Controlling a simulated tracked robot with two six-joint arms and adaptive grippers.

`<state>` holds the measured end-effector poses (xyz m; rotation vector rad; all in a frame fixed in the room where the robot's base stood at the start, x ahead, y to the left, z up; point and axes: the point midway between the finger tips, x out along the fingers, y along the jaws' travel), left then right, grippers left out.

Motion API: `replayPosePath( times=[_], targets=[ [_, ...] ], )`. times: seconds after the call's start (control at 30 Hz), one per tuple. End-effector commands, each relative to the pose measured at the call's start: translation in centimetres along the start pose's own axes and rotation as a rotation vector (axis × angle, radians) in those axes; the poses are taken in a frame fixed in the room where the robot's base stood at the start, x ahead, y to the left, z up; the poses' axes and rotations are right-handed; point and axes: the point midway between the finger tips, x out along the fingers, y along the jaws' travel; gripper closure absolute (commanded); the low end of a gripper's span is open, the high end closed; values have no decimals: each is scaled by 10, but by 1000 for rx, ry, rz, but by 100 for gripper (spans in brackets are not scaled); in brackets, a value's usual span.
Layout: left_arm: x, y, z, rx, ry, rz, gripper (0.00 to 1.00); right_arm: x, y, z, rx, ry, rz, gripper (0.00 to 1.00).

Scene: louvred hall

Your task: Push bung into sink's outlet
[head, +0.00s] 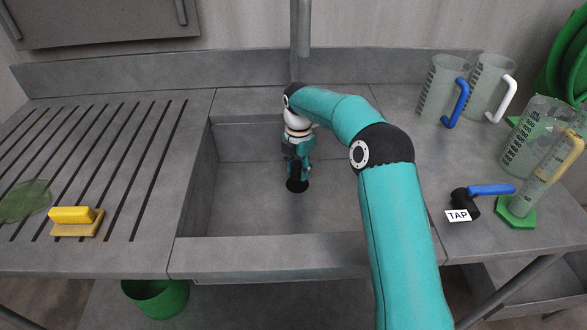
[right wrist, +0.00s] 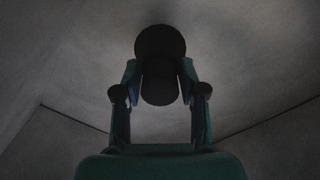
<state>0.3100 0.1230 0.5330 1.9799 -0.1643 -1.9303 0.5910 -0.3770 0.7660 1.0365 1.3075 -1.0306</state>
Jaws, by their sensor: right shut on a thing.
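My right gripper (head: 296,168) reaches down into the grey sink (head: 240,205). In the right wrist view, its two fingers (right wrist: 159,76) are shut on the black bung (right wrist: 160,92), one finger on each side. A wider dark round shape (right wrist: 160,40) shows directly beyond the bung's near end. In the head view, a black round shape (head: 297,185) shows at the fingertips, low over the sink floor. I cannot tell the bung's wider part from the outlet, nor whether the bung is seated. My left gripper is not in view.
A spout (head: 300,28) hangs behind the sink. A tap lever (head: 490,190) and several jugs (head: 442,92) stand at right. A yellow sponge (head: 72,215) lies on the slatted drainer at left. The sink floor around the gripper is clear.

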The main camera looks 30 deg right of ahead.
Motion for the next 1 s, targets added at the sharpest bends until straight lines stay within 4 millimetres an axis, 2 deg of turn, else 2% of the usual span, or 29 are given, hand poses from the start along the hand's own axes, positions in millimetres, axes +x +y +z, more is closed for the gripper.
replayPosePath(
  times=[0.47,1.0],
  targets=[
    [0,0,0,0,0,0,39,1,0,0,-1,0,0,100],
    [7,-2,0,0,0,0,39,19,0,0,-1,0,0,100]
  ],
)
